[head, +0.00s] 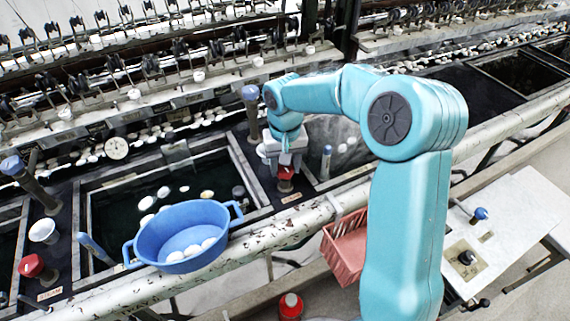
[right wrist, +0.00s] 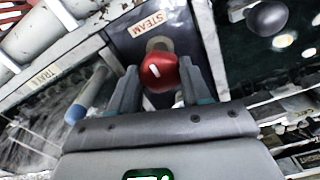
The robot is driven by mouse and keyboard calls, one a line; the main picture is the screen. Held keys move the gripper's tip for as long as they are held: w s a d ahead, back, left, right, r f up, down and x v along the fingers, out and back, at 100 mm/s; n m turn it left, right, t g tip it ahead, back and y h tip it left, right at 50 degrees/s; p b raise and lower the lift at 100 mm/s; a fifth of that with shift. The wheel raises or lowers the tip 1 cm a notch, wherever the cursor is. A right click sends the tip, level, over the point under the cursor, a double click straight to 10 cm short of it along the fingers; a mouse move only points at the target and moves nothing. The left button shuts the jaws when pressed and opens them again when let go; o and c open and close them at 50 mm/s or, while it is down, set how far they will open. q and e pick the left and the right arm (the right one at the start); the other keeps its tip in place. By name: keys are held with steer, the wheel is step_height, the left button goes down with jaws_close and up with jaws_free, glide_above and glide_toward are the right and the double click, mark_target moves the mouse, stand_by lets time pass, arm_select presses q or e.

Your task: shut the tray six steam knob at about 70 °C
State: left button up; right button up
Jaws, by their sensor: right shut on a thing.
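A red steam knob (head: 286,172) stands on the dark divider between two basins, and my right gripper (head: 284,160) reaches down onto it from above. In the right wrist view the red knob (right wrist: 160,72) has a white pointer mark and sits between the two fingers of my right gripper (right wrist: 160,88), which are shut on it. A STEAM label (right wrist: 147,24) lies beside it. A TRAY label (right wrist: 46,75) shows, but its number is not readable. A white round dial (head: 117,148) is on the back frame; its reading is too small to tell. My left gripper is not in view.
A blue basin (head: 178,225) with white cocoons rests on the front rim of the left tray. Another red knob (head: 32,265) stands at far left. A blue-topped lever (head: 250,108) rises just behind my right gripper. A red crate (head: 345,245) is below the front pipe.

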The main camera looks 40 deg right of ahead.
mark_target(285, 168)
steer(key=shift+r, duration=0.1)
steer(key=o, duration=1.1)
steer(key=shift+c, duration=0.2)
step_height(285, 168, up, 16)
steer(key=p, duration=0.1)
steer(key=shift+r, duration=0.15)
